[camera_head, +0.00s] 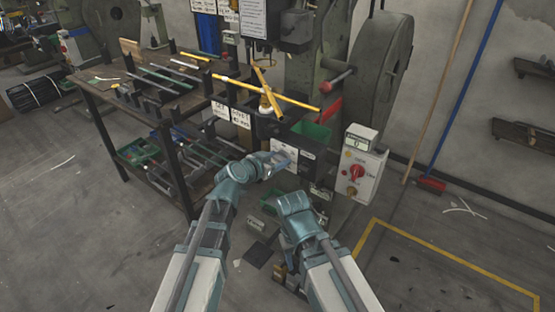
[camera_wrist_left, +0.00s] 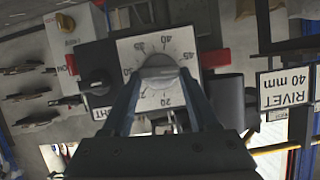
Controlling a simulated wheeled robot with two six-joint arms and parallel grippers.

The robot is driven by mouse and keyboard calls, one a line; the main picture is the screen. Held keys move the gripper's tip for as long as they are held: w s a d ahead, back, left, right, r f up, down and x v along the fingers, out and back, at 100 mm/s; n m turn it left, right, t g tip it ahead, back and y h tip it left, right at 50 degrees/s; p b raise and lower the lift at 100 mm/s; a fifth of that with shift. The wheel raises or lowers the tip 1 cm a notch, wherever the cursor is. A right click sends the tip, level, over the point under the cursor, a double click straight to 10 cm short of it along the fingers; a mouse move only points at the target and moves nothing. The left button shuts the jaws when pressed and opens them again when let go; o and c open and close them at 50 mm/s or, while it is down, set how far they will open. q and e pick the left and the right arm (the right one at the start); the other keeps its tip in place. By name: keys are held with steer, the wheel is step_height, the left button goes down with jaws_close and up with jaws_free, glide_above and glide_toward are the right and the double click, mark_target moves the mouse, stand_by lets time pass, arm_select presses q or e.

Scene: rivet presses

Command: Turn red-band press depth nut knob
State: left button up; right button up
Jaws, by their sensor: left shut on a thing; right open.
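The depth nut knob (camera_wrist_left: 158,68) is a grey round knob on a white dial plate (camera_wrist_left: 187,42) with numbers, upside down in the left wrist view. My left gripper (camera_head: 284,161) is shut on this knob, with one finger on each side. In the head view the gripper covers the knob, and part of the white plate (camera_head: 282,147) shows beside it on the press front. My right gripper (camera_head: 294,204) is open and empty, below and apart from the press front; its fingers are hard to make out.
A black knob (camera_wrist_left: 97,87) sits beside the dial. A "RIVET 40 mm" sign (camera_wrist_left: 287,88) hangs on the other side. A control box (camera_head: 358,168) with a red knob stands right of the press. A rack table (camera_head: 120,106) with rods stands left. Open floor lies right.

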arm_select(q)
steer(key=shift+c, duration=1.1)
